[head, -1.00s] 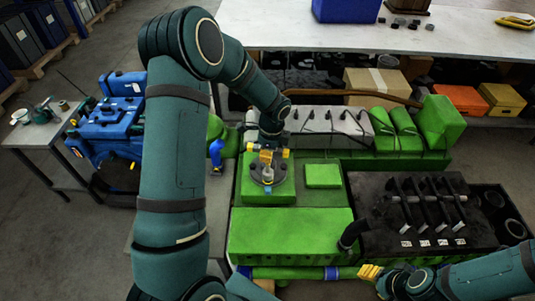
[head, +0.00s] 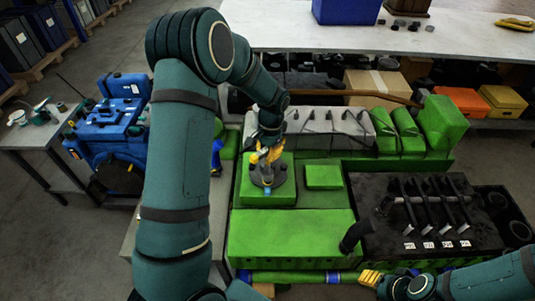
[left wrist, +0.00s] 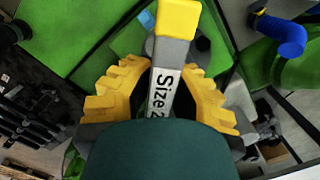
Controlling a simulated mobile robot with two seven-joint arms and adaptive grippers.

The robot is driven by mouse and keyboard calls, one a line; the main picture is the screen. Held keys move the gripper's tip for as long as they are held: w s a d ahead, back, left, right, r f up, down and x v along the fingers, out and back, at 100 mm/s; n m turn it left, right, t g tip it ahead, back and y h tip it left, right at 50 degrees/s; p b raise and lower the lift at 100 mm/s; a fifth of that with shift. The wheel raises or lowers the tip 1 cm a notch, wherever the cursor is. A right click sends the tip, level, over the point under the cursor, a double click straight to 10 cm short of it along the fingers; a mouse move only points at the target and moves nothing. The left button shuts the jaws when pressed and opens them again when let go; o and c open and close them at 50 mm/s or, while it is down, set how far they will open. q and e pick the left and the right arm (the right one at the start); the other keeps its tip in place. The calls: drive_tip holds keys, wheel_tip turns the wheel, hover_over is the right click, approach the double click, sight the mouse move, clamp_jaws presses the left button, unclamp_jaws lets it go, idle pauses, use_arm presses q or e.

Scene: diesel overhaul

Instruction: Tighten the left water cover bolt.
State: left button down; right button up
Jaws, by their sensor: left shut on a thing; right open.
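My left gripper (head: 266,154) is above the grey round water cover (head: 268,176) on the green engine block. In the left wrist view, its yellow fingers are shut on a grey tool (left wrist: 170,75) marked "Size 2", with the rest of the label cut off. The tool has a yellow end cap pointing away from my wrist. A small light blue spot (head: 267,190) shows at the cover's near side. The bolts are too small to tell apart, and whether the tool touches one is unclear. My right gripper (head: 370,277) is open near the engine's front edge.
A blue bent pipe (head: 216,154) stands left of the cover. A green square block (head: 323,176) is right of it. A black unit with several levers (head: 428,210) is at right, and a black hose (head: 355,236) beside it. A blue engine (head: 112,125) is far left.

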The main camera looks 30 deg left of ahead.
use_arm(q)
drive_tip(key=n, duration=0.5)
drive_tip(key=shift+n+h, duration=0.3)
drive_tip(key=shift+n, duration=0.1)
drive_tip(key=n, duration=0.5)
drive_tip(key=shift+n+p, duration=0.3)
drive_tip(key=n+h+p, duration=0.1)
drive_tip(key=n, duration=0.5)
drive_tip(key=shift+d+r+t+p, duration=0.1)
drive_tip(key=shift+t+p, duration=0.3)
drive_tip(key=n+p, duration=0.1)
drive_tip(key=n, duration=0.2)
drive_tip(key=shift+n+p, duration=0.3)
drive_tip(key=shift+n, duration=0.5)
drive_tip(key=shift+f, duration=0.2)
